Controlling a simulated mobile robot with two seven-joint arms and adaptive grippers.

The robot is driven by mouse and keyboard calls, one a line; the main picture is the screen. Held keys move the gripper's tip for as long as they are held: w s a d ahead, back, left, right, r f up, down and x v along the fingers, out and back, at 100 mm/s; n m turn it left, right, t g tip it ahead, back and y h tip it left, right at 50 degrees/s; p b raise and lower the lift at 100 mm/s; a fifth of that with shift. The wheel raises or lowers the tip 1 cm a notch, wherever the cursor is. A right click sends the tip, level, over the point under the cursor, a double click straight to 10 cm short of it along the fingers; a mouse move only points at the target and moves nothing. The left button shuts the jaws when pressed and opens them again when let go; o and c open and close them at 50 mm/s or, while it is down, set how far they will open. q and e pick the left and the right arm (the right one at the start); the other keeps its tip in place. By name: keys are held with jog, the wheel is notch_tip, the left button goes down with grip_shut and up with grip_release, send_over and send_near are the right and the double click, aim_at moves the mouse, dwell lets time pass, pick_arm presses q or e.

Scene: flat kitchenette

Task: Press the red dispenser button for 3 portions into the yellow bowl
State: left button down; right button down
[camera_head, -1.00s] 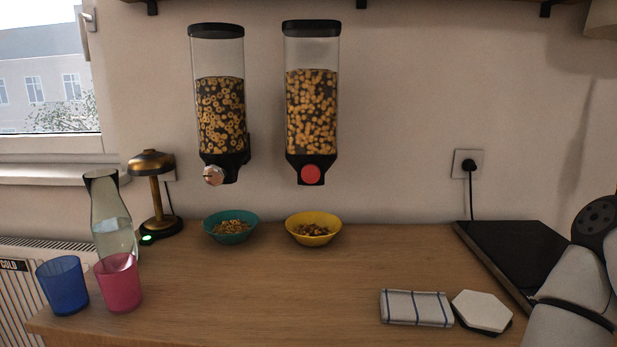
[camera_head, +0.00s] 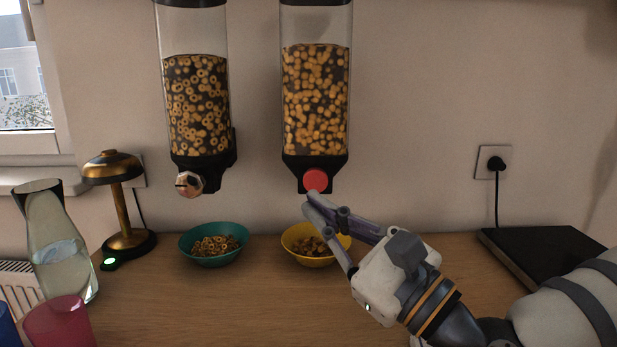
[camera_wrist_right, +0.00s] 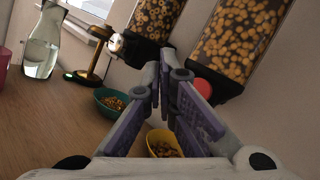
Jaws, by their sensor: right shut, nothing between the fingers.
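The red dispenser button (camera_head: 315,180) sits at the base of the right cereal dispenser (camera_head: 316,100) on the wall; it also shows in the right wrist view (camera_wrist_right: 203,87), partly behind a finger. The yellow bowl (camera_head: 290,243) stands on the counter below it with cereal inside, partly hidden by my right gripper. My right gripper (camera_head: 312,203) is shut and empty, its fingertips just below the red button in the head view; I cannot tell whether they touch it. The yellow bowl also shows in the right wrist view (camera_wrist_right: 152,138). My left gripper is not in view.
The left dispenser (camera_head: 197,105) has a metallic knob (camera_head: 189,184), with a teal bowl (camera_head: 187,243) of cereal below. A brass lamp (camera_head: 119,205), glass carafe (camera_head: 55,245) and pink cup (camera_head: 60,322) stand left. A black hob (camera_head: 535,255) lies right. The front middle counter is clear.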

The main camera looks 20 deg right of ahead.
aim_at(315, 180)
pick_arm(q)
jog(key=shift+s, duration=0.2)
pick_arm(e)
jog(key=shift+s+r, duration=0.2)
jog(key=shift+s, duration=0.05)
